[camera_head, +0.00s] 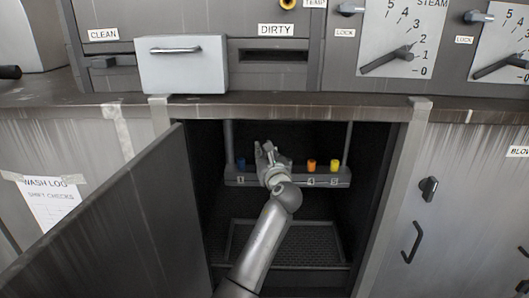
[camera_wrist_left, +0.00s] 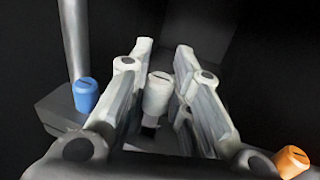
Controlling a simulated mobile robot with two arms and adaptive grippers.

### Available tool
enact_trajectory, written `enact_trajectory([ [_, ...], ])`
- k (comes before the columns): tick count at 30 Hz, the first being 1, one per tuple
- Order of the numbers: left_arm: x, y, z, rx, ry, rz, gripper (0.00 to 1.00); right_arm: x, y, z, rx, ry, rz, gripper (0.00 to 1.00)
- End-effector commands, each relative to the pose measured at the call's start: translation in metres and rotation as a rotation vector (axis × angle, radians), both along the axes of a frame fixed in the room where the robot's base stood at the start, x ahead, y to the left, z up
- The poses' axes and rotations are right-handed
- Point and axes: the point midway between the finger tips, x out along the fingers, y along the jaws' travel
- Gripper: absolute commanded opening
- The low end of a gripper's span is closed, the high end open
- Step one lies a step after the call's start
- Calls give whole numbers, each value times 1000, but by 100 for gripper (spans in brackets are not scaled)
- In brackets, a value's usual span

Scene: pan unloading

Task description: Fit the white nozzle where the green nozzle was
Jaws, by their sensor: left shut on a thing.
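The spray bar (camera_head: 256,178) runs across the inside of the open cabinet. A blue nozzle (camera_head: 241,164) stands at its left end, above label 1. An orange nozzle (camera_head: 311,165) and a yellow nozzle (camera_head: 335,165) stand above labels 4 and 5. My left gripper (camera_head: 267,152) is over the bar between the blue and orange nozzles and hides the middle positions. In the left wrist view, the gripper (camera_wrist_left: 157,85) is shut on the white nozzle (camera_wrist_left: 158,92), which is upright between its fingers. Whether its foot is seated in the bar cannot be told. No green nozzle shows.
The open cabinet door (camera_head: 110,225) stands to the left of my arm. The cabinet's right post (camera_head: 392,200) bounds the opening. A perforated tray (camera_head: 300,243) lies below the bar. A DIRTY slot and a pale drawer (camera_head: 182,68) are above the counter edge (camera_head: 300,103).

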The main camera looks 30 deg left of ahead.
Motion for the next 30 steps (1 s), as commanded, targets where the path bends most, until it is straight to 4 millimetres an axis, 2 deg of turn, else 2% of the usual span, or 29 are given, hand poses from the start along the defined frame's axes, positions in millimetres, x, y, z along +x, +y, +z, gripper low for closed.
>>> enact_trajectory([
  [15,0,0,1,1,0,0,0,0,0,9,0,0,0,45],
  [30,0,-1,0,0,0,0,0,0,0,9,0,0,1,45],
])
